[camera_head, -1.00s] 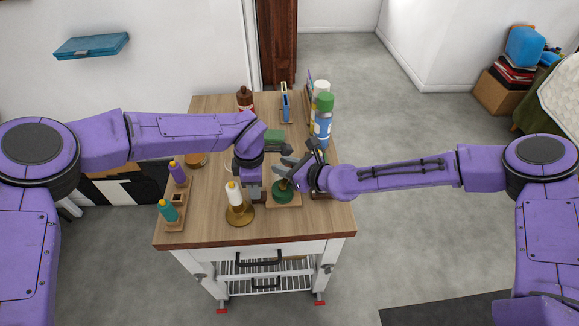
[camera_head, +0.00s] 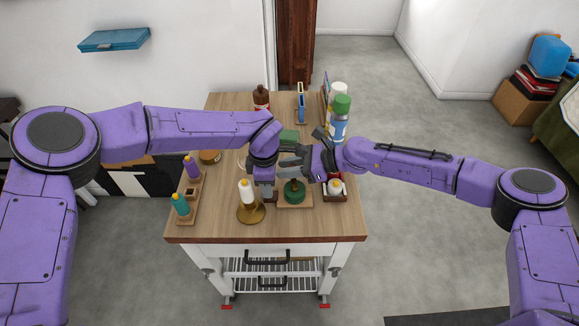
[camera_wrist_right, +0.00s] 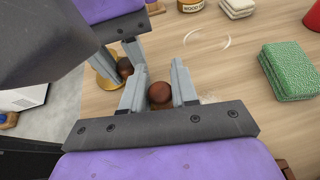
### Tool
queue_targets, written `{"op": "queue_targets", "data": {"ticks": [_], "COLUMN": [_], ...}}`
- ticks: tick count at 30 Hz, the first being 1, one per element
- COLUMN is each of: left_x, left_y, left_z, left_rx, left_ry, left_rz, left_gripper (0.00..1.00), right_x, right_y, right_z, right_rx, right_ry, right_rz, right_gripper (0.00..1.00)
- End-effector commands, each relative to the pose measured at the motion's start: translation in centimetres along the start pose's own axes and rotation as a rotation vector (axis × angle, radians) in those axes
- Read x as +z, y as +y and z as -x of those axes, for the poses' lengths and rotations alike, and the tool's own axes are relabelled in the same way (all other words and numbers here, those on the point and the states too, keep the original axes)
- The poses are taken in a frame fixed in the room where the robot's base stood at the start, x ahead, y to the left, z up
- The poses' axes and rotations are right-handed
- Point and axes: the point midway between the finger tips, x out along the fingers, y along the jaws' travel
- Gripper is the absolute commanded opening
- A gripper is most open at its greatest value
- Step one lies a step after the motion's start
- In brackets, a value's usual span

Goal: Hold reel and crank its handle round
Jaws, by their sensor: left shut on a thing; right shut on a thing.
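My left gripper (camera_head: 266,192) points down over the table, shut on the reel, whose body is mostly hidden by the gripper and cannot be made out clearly. In the right wrist view the left gripper comes in at the upper left, with a small dark brown part (camera_wrist_right: 125,68) beside its jaws. My right gripper (camera_head: 288,166) reaches in from the right, close beside the left one. In its wrist view a round brown knob (camera_wrist_right: 160,94), apparently the crank handle, sits between the two grey fingers, which are shut on it.
A green block (camera_wrist_right: 288,72) lies behind. Bottles (camera_head: 338,120) stand at the back right.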

Motion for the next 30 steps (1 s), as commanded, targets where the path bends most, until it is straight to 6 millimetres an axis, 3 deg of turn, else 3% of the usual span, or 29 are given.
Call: {"op": "queue_targets", "data": {"ticks": [14, 15, 16, 26, 30], "left_x": [0.1, 0.1, 0.1, 0.0, 0.0], "left_y": [-0.1, -0.1, -0.1, -0.1, -0.1], "left_z": [-0.2, -0.2, -0.2, -0.2, -0.2], "left_rx": [-0.002, -0.002, -0.002, -0.002, -0.002], "left_ry": [-0.001, -0.001, -0.001, 0.000, 0.000], "left_rz": [-0.002, -0.002, -0.002, -0.002, -0.001], "left_gripper": [0.00, 0.00, 0.00, 0.00, 0.00], "right_x": [-0.2, -0.2, -0.2, -0.1, 0.0], "right_y": [0.3, 0.3, 0.3, 0.1, 0.0], "right_z": [-0.2, -0.2, -0.2, 0.2, 2.7], "right_rx": [0.017, 0.017, 0.017, 0.012, 0.009], "right_ry": [0.002, 0.002, 0.002, 0.000, 0.001], "right_rz": [0.004, 0.004, 0.004, 0.005, 0.006], "right_gripper": [0.00, 0.42, 0.50, 0.50, 0.50]}}
